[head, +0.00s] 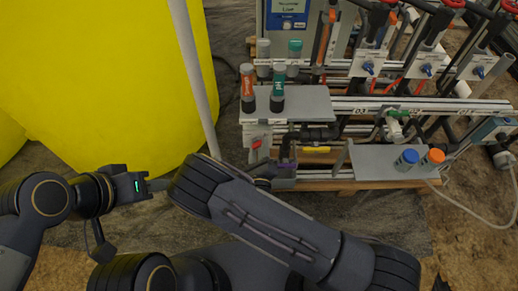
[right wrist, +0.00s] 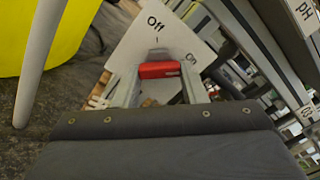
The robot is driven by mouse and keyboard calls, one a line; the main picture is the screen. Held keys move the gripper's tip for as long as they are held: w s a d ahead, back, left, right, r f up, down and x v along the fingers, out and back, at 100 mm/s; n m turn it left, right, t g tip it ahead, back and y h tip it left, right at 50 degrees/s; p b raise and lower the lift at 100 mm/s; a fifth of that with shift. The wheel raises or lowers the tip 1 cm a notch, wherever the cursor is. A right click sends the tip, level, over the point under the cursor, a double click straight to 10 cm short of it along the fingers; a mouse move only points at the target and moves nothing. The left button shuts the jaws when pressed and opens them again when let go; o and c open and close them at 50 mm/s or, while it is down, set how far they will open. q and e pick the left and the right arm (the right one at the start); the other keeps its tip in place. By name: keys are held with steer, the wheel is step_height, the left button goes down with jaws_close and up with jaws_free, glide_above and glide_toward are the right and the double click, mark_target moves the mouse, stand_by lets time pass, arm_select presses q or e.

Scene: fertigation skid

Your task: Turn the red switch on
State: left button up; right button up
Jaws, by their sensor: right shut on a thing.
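The red switch (head: 256,143) sits on a white plate at the front left of the skid. In the right wrist view its red handle (right wrist: 160,70) lies crosswise between my right gripper's two fingers (right wrist: 160,84), which are shut on it. In the head view my right arm hides much of that gripper (head: 263,172). My left gripper (head: 160,185) is left of the skid, away from the switch; its finger gap is unclear.
A second shelf (head: 375,168) at right holds a blue-capped and an orange-capped bottle. A yellow tank (head: 90,80) and a slanted grey pole (head: 195,75) stand at left. Pipes and valves fill the back right.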

stand_by(0.3)
steer(key=o, duration=1)
arm_select(q)
steer(key=shift+s, duration=0.1)
arm_select(e)
steer(key=shift+s, duration=0.15)
